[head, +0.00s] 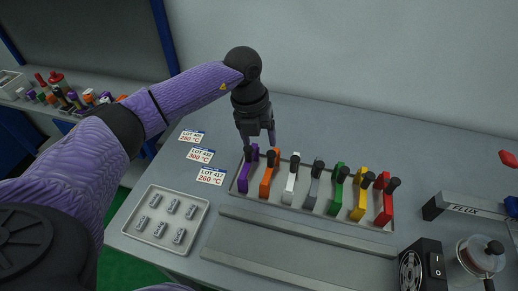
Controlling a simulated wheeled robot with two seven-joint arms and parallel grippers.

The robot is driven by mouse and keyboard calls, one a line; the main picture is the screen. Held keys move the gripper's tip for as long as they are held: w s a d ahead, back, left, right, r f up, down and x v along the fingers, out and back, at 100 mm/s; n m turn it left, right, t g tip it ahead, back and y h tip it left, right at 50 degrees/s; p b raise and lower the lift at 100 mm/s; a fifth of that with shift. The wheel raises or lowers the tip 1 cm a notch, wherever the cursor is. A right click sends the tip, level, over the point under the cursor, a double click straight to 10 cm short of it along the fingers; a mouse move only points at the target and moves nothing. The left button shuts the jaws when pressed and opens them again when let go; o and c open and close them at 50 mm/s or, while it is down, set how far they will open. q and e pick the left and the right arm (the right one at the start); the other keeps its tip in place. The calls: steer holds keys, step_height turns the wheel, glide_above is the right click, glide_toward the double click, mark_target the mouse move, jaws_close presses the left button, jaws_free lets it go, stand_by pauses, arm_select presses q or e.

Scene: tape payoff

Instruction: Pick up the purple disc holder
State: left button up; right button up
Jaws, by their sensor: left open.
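The purple disc holder (244,172) stands at the left end of a row of coloured holders in a shallow grey tray (313,208). It is upright with a dark knob near its top. My left gripper (258,143) points down just above and beside the purple holder's top. Its jaws are open, and I cannot tell whether they touch the holder. My right gripper is not in view.
Orange (267,175), white (291,182), grey, green, yellow and red (383,202) holders stand close to the right. Lot cards (211,176) lie left of the tray. A tray of small grey parts (157,196) is at front left. A fan unit (420,268) stands front right.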

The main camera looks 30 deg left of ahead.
mark_target(248, 161)
arm_select(q)
steer(key=a+y, duration=0.1)
steer(key=a, duration=0.2)
steer(key=shift+s+a+r+n+g+y, duration=0.1)
steer(key=shift+a+r+n+g+y, duration=0.05)
steer(key=shift+a+n+g+y, duration=0.2)
steer(key=f, duration=0.3)
steer(key=f+b, duration=0.1)
steer(key=f, duration=0.2)
steer(key=d+f+b, duration=0.1)
steer(key=f, duration=0.2)
jaws_close()
